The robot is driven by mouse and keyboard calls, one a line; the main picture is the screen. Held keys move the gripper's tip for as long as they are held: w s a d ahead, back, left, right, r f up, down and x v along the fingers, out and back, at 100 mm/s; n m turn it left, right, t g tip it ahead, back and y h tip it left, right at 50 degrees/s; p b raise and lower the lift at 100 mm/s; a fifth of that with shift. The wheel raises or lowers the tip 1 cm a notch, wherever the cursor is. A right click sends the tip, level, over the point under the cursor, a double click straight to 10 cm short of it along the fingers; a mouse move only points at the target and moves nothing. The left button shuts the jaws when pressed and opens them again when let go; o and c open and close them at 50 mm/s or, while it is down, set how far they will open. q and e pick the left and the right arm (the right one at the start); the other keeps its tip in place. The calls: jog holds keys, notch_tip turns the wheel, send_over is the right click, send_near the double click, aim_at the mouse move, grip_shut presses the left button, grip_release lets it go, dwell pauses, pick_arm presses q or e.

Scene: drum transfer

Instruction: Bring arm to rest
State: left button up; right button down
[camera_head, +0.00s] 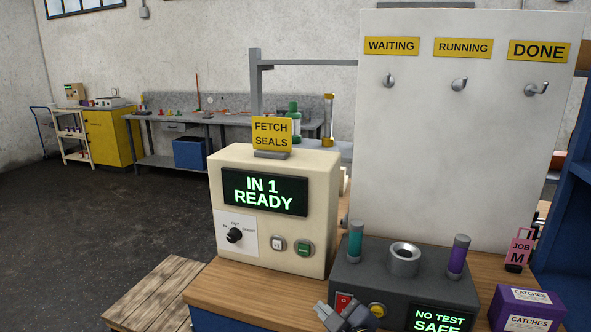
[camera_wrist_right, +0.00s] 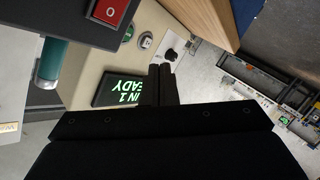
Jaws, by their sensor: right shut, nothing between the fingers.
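My right gripper (camera_head: 328,311) shows at the bottom edge of the head view, in front of the dark test box (camera_head: 385,270). Its two fingers are together and empty in the right wrist view (camera_wrist_right: 160,76). The fingers point toward the cream control box (camera_head: 275,170), whose screen (camera_head: 264,191) reads "IN 1 READY". In the wrist view that screen (camera_wrist_right: 117,91) appears upside down, partly behind the fingers. The rest of the right arm is cut off by the frame. My left gripper is not in view.
The test box carries a red switch (camera_head: 343,301), a teal cylinder (camera_head: 356,241), a purple cylinder (camera_head: 458,257) and a metal socket (camera_head: 404,260). A white board (camera_head: 455,150) with hooks stands behind. A purple box (camera_head: 526,308) sits at right. A wooden pallet (camera_head: 155,290) lies left.

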jog(key=s+d+m+g+h, duration=0.2)
jog(key=s+d+m+g, duration=0.2)
jog(key=s+d+m, duration=0.55)
jog(key=s+d+f+m+g, duration=0.1)
jog(key=s+d+m+g, duration=0.1)
jog(key=s, duration=0.6)
jog(key=s+d+f+m+g+p, duration=0.1)
jog(key=s+d+m+g, duration=0.1)
jog(key=s, duration=0.5)
jog(key=shift+s+d+h, duration=0.35)
jog(key=shift+d+h, duration=0.05)
jog(key=shift+d, duration=0.2)
